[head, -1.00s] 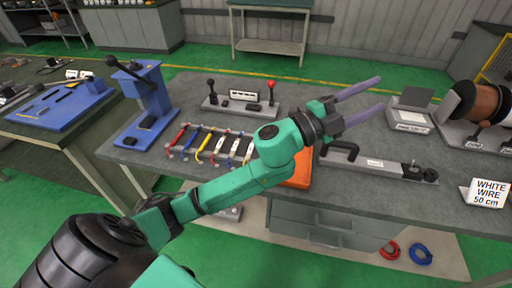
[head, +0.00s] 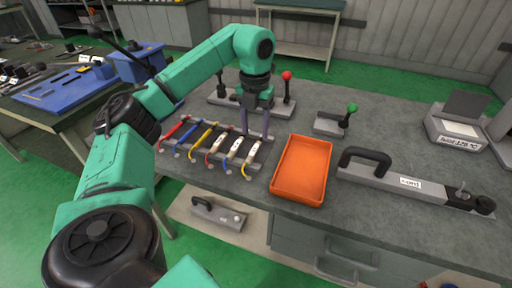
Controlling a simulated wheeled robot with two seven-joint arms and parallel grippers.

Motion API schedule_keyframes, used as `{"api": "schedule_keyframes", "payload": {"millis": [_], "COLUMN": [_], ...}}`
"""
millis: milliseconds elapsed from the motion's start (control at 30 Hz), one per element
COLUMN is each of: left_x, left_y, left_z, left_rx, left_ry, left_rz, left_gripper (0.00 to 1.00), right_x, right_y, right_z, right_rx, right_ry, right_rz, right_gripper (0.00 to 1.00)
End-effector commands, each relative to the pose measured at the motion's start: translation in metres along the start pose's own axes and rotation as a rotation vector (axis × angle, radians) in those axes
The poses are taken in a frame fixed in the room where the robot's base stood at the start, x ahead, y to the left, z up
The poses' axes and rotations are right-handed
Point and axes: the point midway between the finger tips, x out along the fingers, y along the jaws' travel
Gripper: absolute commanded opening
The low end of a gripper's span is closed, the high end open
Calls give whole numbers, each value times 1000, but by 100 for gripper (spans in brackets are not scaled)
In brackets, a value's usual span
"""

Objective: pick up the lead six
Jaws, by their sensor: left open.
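A row of leads lies across a low rack on the bench in the head view: red (head: 174,133), blue (head: 188,137) and yellow (head: 203,139) at the left, then white-bodied ones with coloured ends. The rightmost white-bodied lead, with yellow ends (head: 251,156), appears to be lead six; I cannot read a number on it. My left gripper (head: 257,137) points down with its fingers apart, at the far side of the rack's right end. No lead is visibly held between them. The fingertips' exact height over the rack is unclear. My right gripper is not identifiable.
An orange tray (head: 302,170), empty, stands just right of the rack. A fixture with a black handle (head: 365,160) lies right of it. A red-knobbed lever (head: 287,77) stands behind my gripper, a green-knobbed one (head: 352,108) right of it.

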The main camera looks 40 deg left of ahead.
Motion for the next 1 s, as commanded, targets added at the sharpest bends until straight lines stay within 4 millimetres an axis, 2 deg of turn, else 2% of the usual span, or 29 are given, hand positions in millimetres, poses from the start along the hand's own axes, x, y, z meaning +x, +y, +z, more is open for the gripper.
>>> {"api": "schedule_keyframes", "payload": {"millis": [167,333,433,567,600,733,767,1000], "left_x": [21,54,61,61,61,61,61,61], "left_y": [0,0,0,0,0,0,0,0], "left_z": [0,2,2,2,2,2,2,2], "left_rx": [1,3,3,4,4,4,4,4], "left_ry": [2,1,-1,-1,-1,-2,-2,-2], "left_rz": [-1,-1,-3,-3,-3,-3,-3,-4], "left_gripper": [56,56,56,56,52,3,0,0], "right_x": [-5,-9,-9,-8,-8,-8,-8,-8], "right_y": [0,1,2,2,2,3,3,4], "right_z": [-2,-3,-4,-5,-5,-5,-5,-5], "right_rx": [0,0,0,1,1,1,1,0], "right_ry": [3,4,5,7,7,8,8,8], "right_rz": [1,1,2,3,3,4,4,6], "right_gripper": [50,50,50,50,50,50,50,50]}}
